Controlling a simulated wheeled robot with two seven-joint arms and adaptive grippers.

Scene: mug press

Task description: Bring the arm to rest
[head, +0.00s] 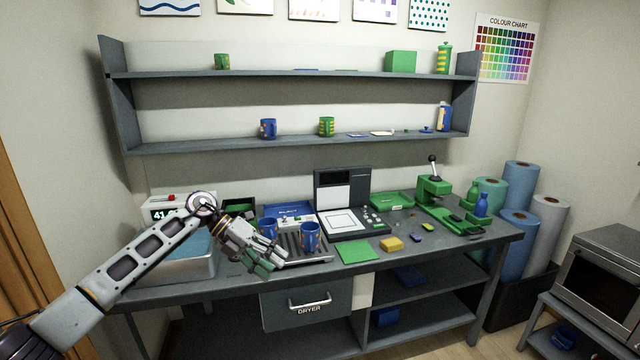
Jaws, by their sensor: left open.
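My left arm reaches in from the lower left. Its gripper (268,262) hangs over the left part of the workbench, at the left side of a dark ribbed rack (318,260). The gripper is open, and I see nothing between its fingers. A blue mug (310,238) stands upright on the rack, to the right of the gripper. A second blue mug (269,228) stands just behind the gripper, partly hidden by it. My right gripper is not in view.
A metal basin (190,268) is left of the rack. A press machine (345,205) and a green lever press (437,195) stand along the bench. A green mat (354,251) and a yellow block (391,244) lie near the front edge. Shelves (300,142) with mugs hang above.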

